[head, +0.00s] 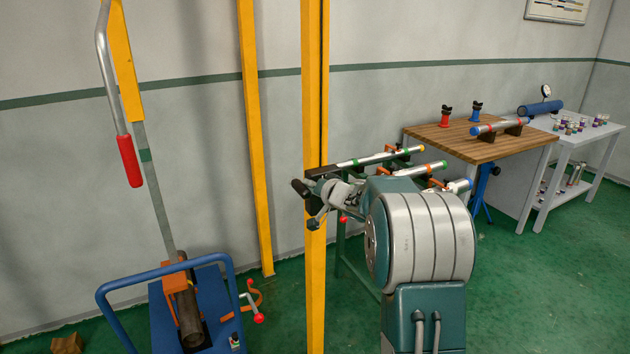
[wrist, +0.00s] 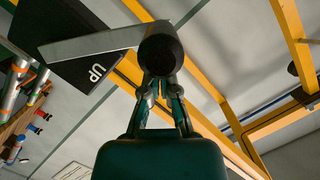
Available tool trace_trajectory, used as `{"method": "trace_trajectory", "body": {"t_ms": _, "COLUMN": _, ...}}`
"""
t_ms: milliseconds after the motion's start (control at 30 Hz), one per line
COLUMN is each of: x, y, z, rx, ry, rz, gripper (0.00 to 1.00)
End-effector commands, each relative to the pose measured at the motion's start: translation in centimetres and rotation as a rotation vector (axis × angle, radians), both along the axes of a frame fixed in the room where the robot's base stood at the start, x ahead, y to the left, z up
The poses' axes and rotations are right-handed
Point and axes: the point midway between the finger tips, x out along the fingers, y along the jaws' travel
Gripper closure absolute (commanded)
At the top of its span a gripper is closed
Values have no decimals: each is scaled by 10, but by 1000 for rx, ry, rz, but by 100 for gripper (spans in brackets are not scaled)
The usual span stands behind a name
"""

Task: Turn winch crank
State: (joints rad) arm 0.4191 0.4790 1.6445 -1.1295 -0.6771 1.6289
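The winch crank shows in the wrist view as a pale flat crank arm (wrist: 95,43) with a round black handle (wrist: 161,46). The handle end faces the camera. A black plate marked "UP" (wrist: 72,30) is behind the arm. My gripper (wrist: 162,88) reaches up to the handle from below, with its teal fingers a little apart. The handle hides the fingertips, so I cannot tell whether they grip it. In the head view the black handle (head: 300,187) is by the yellow post (head: 314,120), with my gripper (head: 322,205) close at its right.
Pipes (head: 380,157) lie behind my arm. A wooden-topped bench (head: 470,140) and a white table (head: 590,138) stand at right. Green floor is open in front of them.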

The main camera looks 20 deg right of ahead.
Motion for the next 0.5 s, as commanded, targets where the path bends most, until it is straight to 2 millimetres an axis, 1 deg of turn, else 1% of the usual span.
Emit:
{"method": "trace_trajectory", "body": {"t_ms": 33, "x": 0, "y": 7, "z": -9, "rx": -27, "ry": 8, "rz": 7, "gripper": 100}}
{"method": "trace_trajectory", "body": {"t_ms": 200, "x": -1, "y": 20, "z": -25, "rx": -164, "ry": 5, "rz": 9, "gripper": 100}}
{"method": "trace_trajectory", "body": {"t_ms": 500, "x": -2, "y": 38, "z": -58, "rx": -422, "ry": -3, "rz": 9, "gripper": 100}}
